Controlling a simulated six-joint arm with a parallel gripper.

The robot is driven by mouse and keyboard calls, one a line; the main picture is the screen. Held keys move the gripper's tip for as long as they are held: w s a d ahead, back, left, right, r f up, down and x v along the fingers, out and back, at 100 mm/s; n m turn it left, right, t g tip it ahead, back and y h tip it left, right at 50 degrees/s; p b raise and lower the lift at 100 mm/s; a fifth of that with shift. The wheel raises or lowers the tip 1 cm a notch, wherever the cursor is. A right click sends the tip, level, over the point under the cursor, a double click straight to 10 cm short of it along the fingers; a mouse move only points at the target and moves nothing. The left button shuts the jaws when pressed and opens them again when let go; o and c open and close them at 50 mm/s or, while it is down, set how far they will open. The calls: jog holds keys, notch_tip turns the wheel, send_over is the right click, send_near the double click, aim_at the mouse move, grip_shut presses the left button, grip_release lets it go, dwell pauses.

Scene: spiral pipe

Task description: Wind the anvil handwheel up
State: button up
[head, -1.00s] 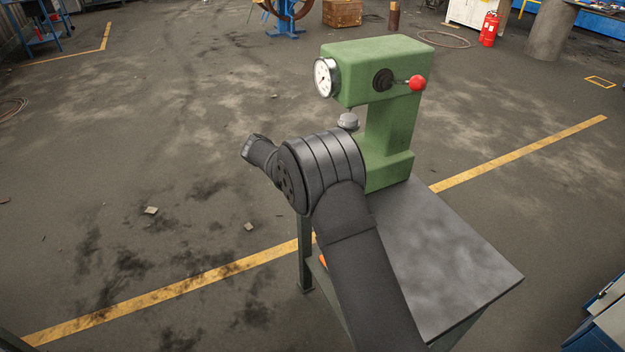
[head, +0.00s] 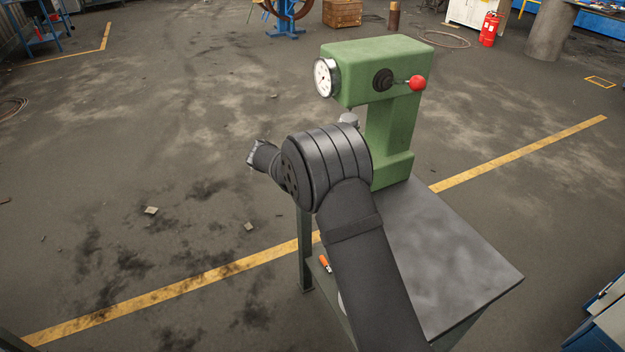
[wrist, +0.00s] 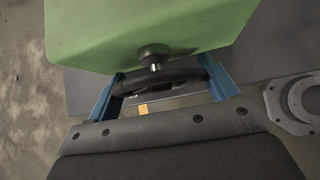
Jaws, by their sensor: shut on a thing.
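The green tester (head: 385,70) stands on the bench, with a white dial, a dark hub and a red-knobbed lever. The anvil (head: 349,119) is a small grey round piece under its head, partly covered by my arm. In the wrist view the black handwheel (wrist: 180,76) lies below a round metal piece (wrist: 154,56) and the green body. My gripper (wrist: 160,80) has one blue finger on each side of the wheel and is shut on it. In the head view my arm hides the handwheel and the fingers.
The grey bench top (head: 450,270) is bare in front of the tester. An orange-handled item (head: 325,264) lies on the lower shelf. A grey metal ring (wrist: 303,101) shows at the right of the wrist view. Open floor lies to the left.

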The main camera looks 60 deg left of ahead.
jog(key=shift+m+y, duration=0.4)
jog(key=shift+y, duration=0.2)
jog(key=o, duration=1)
jog(key=shift+c, duration=0.2)
jog(key=v, duration=1.7)
jog(key=shift+s+r, duration=0.2)
